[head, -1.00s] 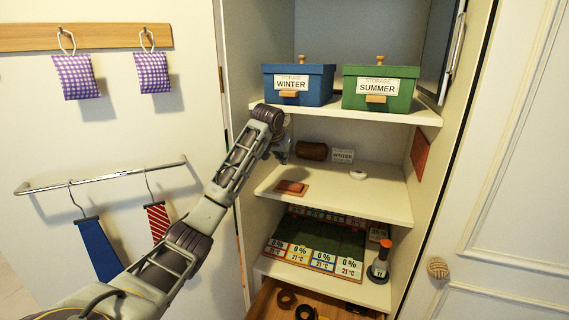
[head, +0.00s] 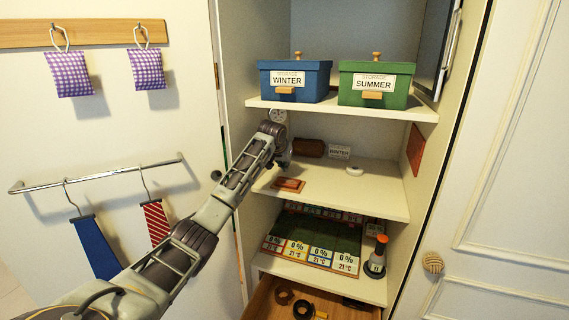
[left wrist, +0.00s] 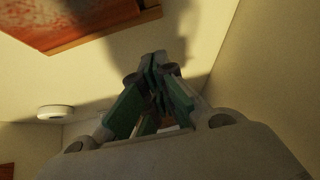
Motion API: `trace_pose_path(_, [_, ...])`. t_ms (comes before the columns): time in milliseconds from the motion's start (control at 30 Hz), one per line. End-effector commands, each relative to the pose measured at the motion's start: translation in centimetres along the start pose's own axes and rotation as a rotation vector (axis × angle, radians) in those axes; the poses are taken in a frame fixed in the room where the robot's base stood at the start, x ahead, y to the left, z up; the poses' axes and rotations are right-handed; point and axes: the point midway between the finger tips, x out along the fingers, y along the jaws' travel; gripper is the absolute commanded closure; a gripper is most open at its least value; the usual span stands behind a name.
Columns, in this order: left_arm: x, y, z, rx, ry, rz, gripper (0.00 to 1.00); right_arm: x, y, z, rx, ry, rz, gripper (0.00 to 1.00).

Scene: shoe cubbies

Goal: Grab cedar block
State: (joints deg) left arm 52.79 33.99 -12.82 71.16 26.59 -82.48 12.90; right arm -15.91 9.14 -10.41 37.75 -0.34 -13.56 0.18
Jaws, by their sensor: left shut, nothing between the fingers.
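A reddish-brown block (head: 288,185) lies on the middle shelf, near its front left, on a slightly larger flat brown base. I take it to be the cedar block. In the left wrist view a mottled red surface with an orange wood edge (left wrist: 85,22) fills the upper left, probably the same block and base. My left gripper (head: 285,162) is above and just behind the block, apart from it. In the left wrist view its green-padded fingers (left wrist: 155,62) are shut and empty. My right gripper is not in view.
A brown roll (head: 309,148), a small label (head: 340,152) and a white puck (head: 355,171) stand farther back on this shelf. Blue (head: 295,82) and green (head: 375,85) boxes sit on the shelf above. A reddish panel (head: 415,149) hangs on the right wall.

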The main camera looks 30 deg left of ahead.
Motion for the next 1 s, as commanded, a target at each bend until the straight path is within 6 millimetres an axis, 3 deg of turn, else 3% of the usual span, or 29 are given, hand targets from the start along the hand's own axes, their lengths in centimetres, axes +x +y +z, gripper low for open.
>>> trace_pose_path(500, [-1.1,0.0,1.7,0.002,0.0,-0.001,1.0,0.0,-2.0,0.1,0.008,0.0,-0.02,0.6])
trace_pose_path(1000, [-2.3,0.0,3.2,0.0,-0.001,0.0,1.0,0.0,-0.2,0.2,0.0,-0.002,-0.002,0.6])
